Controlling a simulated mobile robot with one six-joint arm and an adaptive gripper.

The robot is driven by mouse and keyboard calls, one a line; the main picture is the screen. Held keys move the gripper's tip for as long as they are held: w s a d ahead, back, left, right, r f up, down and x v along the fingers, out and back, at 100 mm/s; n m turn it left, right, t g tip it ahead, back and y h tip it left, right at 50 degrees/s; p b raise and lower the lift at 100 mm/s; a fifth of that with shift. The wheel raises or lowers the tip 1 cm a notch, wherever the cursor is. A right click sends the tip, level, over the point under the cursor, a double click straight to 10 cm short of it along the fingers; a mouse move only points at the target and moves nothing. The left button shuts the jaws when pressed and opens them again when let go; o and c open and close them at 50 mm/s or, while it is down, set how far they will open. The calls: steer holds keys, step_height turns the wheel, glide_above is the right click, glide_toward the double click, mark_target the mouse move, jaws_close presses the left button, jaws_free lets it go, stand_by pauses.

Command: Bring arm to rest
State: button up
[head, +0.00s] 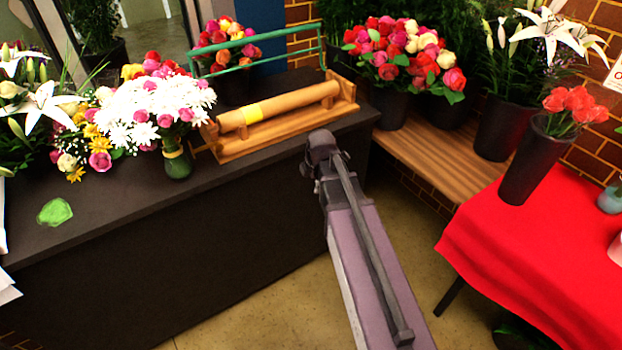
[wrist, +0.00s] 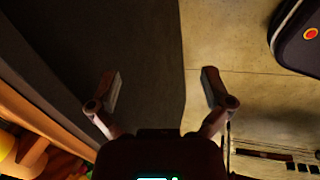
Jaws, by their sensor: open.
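My gripper (wrist: 160,90) is open and empty in the wrist view, its two fingers spread wide. Below it are the dark side of the counter (wrist: 110,35) and the tan floor (wrist: 235,95). In the head view my arm reaches up from the bottom right, in front of the counter (head: 150,270). The gripper's fingers are hidden in the head view, and nothing shows held.
A wooden paper-roll holder (head: 275,115) and a white-flower bouquet (head: 150,110) stand on the counter. A red-covered table (head: 520,255) with a dark vase (head: 523,165) is at right. A wooden bench (head: 440,155) holds flower buckets. Open floor (head: 270,305) lies between.

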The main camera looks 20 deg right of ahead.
stand_by(0.6)
steer(key=s+a+r+m+g+p, duration=0.1)
steer(key=s+r+m+p, duration=0.2)
steer(key=s+m, duration=0.4)
steer(key=s+a+r+m+g+p, duration=0.2)
steer(key=s+m, duration=0.6)
steer(key=m, duration=0.5)
steer(key=shift+r+h+p, duration=0.3)
steer(key=shift+r+p, duration=0.5)
steer(key=shift+p, duration=0.45)
steer(key=shift+w, duration=0.1)
